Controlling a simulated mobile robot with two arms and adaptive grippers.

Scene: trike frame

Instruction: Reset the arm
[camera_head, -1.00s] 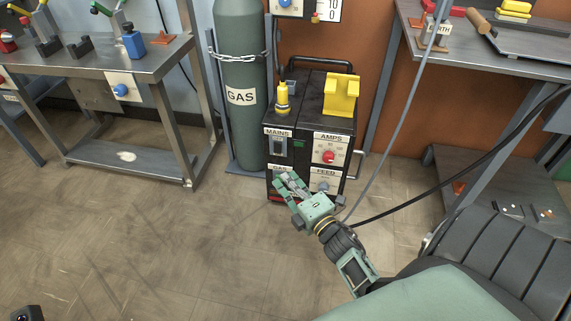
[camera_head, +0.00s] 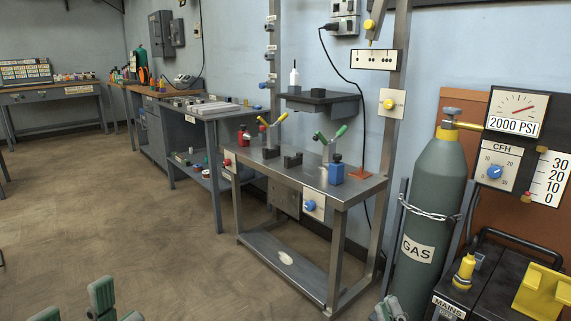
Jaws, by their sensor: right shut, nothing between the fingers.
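My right gripper (camera_head: 390,308) shows only as small green fingertip parts at the bottom edge, in front of the foot of the gas cylinder. It is shut and empty; its body and arm are below the picture. Green finger parts of my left gripper (camera_head: 102,298) stick up at the bottom left over bare floor. The rest of it is cut off, so I cannot tell if it is open. Neither gripper appears to touch anything.
A metal fixture table (camera_head: 345,190) with coloured clamps stands at the centre. The green gas cylinder (camera_head: 432,200) is chained at the right beside the black welding machine (camera_head: 490,285). Further workbenches (camera_head: 205,112) line the back wall. The floor (camera_head: 120,220) at the left is clear.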

